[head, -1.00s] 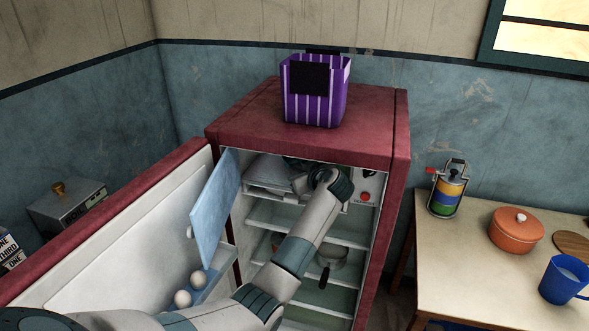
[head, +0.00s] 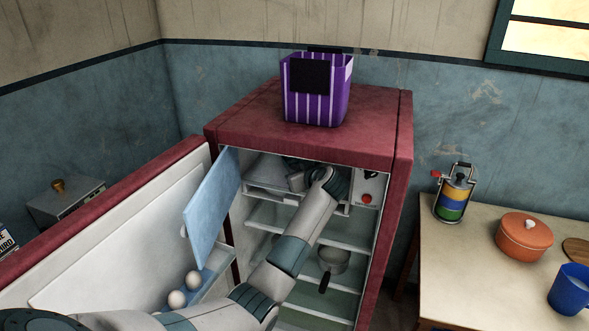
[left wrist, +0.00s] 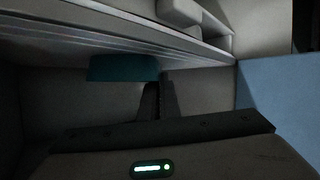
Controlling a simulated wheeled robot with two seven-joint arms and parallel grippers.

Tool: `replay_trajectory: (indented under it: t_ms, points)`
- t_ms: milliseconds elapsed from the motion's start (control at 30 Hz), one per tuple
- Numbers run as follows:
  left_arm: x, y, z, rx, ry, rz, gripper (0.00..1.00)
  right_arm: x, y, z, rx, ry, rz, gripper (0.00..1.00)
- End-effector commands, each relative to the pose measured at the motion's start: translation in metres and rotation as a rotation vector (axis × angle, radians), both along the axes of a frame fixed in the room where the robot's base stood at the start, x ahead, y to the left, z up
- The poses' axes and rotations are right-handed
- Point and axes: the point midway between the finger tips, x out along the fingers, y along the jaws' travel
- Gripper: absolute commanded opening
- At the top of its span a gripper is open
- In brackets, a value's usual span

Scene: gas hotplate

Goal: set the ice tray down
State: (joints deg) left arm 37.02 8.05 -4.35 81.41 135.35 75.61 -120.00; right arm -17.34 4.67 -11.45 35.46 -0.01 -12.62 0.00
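My left arm reaches into the open refrigerator (head: 310,142), and my left gripper (head: 296,178) is in the top compartment, its fingertips hidden in the head view. In the dark left wrist view, a teal piece (left wrist: 122,68), which looks like the ice tray, lies at the fingertips under a pale ledge. The left gripper's dark fingers (left wrist: 160,98) are close together, and the tray's right end meets them. They appear shut on it. Whether the tray touches a surface below is not clear. My right gripper is out of view.
The blue freezer flap (head: 212,208) stands open left of my arm. The refrigerator door (head: 120,235) is open, with eggs (head: 185,290) on its shelf. A saucepan (head: 333,262) sits on a lower shelf. A purple basket (head: 316,108) stands on top.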

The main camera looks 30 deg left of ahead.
Motion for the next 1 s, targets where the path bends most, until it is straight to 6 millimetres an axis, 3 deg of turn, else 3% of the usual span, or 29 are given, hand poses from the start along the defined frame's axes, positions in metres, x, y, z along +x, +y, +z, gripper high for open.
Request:
replay_trajectory:
  t_ms: [100,200,667,1000]
  points:
    - [0.0,0.0,-0.002,0.001,-0.001,0.0,0.0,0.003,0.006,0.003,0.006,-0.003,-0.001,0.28]
    - [0.0,0.0,-0.003,0.0,0.0,0.001,0.21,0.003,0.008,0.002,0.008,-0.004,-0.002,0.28]
    - [0.0,0.0,0.002,-0.001,-0.001,0.0,0.21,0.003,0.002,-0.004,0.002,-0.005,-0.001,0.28]
    - [-0.022,-0.034,0.019,-0.001,-0.003,-0.002,0.21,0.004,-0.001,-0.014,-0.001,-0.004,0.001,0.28]
